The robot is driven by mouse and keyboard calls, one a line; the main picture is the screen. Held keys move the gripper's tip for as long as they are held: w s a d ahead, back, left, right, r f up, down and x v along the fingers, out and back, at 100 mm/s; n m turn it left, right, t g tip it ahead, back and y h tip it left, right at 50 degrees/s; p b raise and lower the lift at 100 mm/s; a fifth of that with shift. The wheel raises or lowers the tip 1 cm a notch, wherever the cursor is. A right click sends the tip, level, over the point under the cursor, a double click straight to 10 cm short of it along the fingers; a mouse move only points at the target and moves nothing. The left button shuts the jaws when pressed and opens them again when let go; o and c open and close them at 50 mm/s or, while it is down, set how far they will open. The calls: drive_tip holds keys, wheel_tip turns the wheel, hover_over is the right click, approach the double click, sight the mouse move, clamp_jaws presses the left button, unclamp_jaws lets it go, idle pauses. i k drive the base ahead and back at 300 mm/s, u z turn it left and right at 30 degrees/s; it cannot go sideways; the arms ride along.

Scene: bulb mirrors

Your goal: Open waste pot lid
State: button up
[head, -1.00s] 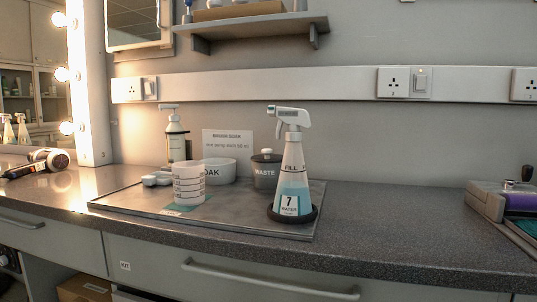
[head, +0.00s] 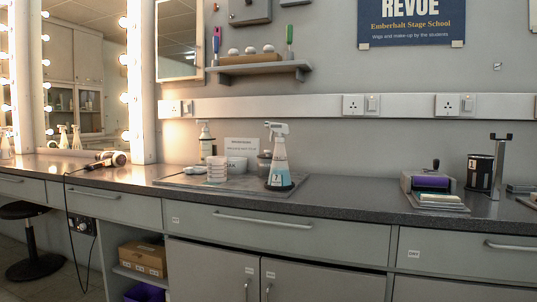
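The waste pot (head: 264,163) stands on the tray at the middle of the counter, partly hidden behind the spray bottle (head: 278,160). Only its left part shows, with a dark lid on top that looks closed. My gripper is not in view.
The grey tray (head: 172,181) also holds a white measuring cup (head: 217,169), a white soak bowl (head: 237,164) and a pump bottle (head: 205,142). A hair dryer (head: 110,158) lies left, with its cord hanging down. The counter right of the tray is clear up to a purple-roller device (head: 432,183).

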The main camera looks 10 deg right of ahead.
sight(267, 156)
drive_tip(key=u, duration=0.65)
drive_tip(key=i, duration=1.15)
drive_tip(key=z, duration=0.25)
